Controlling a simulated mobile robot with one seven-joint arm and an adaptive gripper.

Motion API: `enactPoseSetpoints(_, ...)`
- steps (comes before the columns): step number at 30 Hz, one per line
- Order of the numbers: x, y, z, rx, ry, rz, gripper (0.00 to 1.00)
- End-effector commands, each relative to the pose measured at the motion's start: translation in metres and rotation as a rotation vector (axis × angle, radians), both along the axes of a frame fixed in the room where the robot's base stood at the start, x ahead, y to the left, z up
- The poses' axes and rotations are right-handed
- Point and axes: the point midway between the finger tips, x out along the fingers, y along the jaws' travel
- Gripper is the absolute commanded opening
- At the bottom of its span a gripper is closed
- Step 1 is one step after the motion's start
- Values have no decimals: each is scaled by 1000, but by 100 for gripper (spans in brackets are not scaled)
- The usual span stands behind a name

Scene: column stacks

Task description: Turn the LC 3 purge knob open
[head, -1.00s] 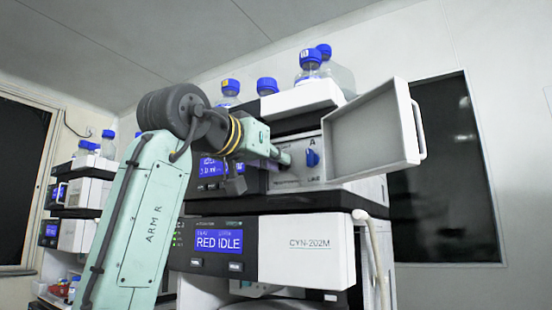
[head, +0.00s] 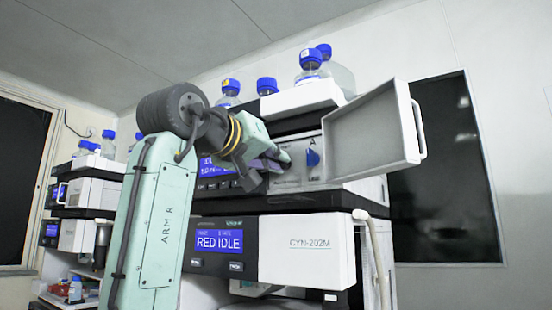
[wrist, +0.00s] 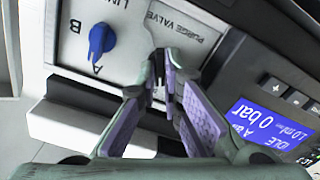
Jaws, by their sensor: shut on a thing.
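In the head view my gripper (head: 284,160) reaches the panel from the left. A blue selector knob (wrist: 102,38) marked A, B and LINE sits apart from the fingers; it also shows in the head view (head: 312,158).
A blue display (wrist: 270,125) reading IDLE and 0 bar is close beside the fingers. Below stands a CYN-202M module (head: 305,250) with a RED IDLE display. Blue-capped bottles (head: 310,62) stand on top. A pale hose (head: 375,250) hangs at the right.

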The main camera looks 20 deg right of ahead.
Motion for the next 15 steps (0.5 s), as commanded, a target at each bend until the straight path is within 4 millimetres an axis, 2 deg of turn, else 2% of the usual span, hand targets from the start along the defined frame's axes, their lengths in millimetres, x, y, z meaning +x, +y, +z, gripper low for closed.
enactPoseSetpoints(15,0,0,-1,-302,387,-3,0)
